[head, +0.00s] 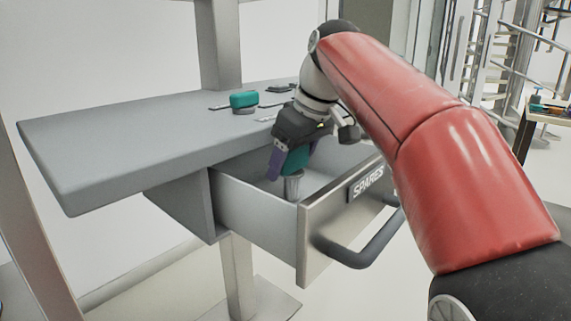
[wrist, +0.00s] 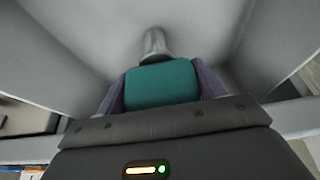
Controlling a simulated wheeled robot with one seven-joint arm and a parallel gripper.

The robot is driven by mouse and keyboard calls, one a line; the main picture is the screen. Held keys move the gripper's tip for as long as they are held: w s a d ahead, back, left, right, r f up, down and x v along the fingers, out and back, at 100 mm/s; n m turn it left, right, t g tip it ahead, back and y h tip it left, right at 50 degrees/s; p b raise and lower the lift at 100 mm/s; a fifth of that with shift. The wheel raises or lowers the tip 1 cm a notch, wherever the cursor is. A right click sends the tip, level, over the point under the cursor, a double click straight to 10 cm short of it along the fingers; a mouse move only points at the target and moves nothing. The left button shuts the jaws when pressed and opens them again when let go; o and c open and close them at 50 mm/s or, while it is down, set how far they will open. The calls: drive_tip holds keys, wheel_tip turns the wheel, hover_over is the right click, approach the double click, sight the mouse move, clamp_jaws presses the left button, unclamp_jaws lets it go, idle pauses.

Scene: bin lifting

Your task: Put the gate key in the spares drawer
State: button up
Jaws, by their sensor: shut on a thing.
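The gate key, as I take it, has a teal grip (head: 297,161) and a grey metal shaft (head: 291,187). My gripper (head: 284,165) is shut on the grip, with its purple fingers on either side, and the shaft points down. The key is inside the open spares drawer (head: 318,235), near the front wall. I cannot tell whether the shaft touches the drawer floor. In the wrist view the teal grip (wrist: 162,83) sits between the fingers of my gripper (wrist: 160,90), with the shaft (wrist: 155,42) beyond it. The drawer's front carries a SPARES label.
A grey bench (head: 130,130) stands above the drawer. Another teal-topped item (head: 243,100) and several flat dark pieces lie on it. A dark handle (head: 365,250) sticks out from the drawer front. The visible drawer floor looks clear around the key.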

drive_tip(key=shift+f, duration=0.3)
drive_tip(key=o, duration=1.2)
drive_tip(key=shift+d+f, duration=0.1)
drive_tip(key=shift+f, duration=0.15)
drive_tip(key=shift+o, duration=0.2)
drive_tip(key=p+v, duration=0.2)
drive_tip(key=v, duration=1.1)
drive_tip(key=shift+a+r, duration=0.15)
drive_tip(key=shift+a, duration=0.1)
drive_tip(key=shift+w, duration=0.1)
